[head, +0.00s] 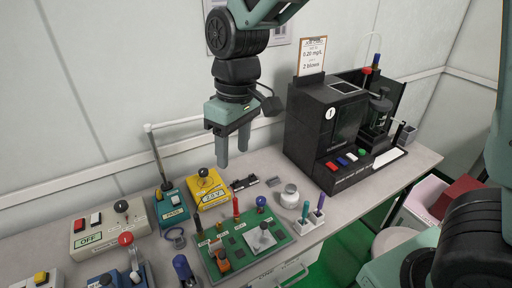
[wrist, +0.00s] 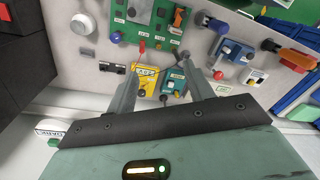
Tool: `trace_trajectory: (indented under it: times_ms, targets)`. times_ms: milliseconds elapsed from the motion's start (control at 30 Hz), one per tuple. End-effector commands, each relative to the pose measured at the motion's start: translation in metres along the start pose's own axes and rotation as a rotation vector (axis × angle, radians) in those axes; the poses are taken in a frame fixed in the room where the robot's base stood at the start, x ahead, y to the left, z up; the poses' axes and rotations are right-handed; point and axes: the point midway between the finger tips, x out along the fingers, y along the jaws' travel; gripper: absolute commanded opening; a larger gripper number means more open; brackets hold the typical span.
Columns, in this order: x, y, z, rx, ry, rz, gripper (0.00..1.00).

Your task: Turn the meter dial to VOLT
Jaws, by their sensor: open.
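The yellow meter (head: 208,190) stands on the bench, left of centre in the head view, with a dark dial (head: 203,172) at its back and a small display in front. The display and dial markings are too small to read, so I cannot tell the dial's setting. My gripper (head: 233,157) is open and empty, pointing down, above and to the right of the meter. In the wrist view the meter (wrist: 147,76) shows beyond my gripper (wrist: 159,64), close to the left finger, which hides part of its side. Nothing touches the dial.
A teal tester (head: 173,210) with a tall post stands left of the meter, and a beige OFF box (head: 98,230) farther left. A green board (head: 240,250) with upright probes lies in front. A black machine (head: 325,130) stands to the right. The wall is close behind.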

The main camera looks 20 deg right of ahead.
Motion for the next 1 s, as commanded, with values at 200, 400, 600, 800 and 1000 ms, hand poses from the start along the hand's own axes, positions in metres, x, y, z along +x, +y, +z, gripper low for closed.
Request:
trace_trajectory:
  times_ms: [200, 400, 600, 800, 1000]
  targets:
    - [-0.005, -0.013, 0.011, -0.002, 0.002, -0.006, 0.52]
    - [-0.005, -0.017, 0.014, -0.003, 0.001, -0.007, 0.52]
    - [-0.005, -0.017, 0.014, -0.003, 0.001, -0.007, 0.52]
    - [-0.005, -0.017, 0.014, -0.003, 0.001, -0.007, 0.52]
    - [0.000, -0.062, 0.069, -0.024, -0.001, -0.008, 0.52]
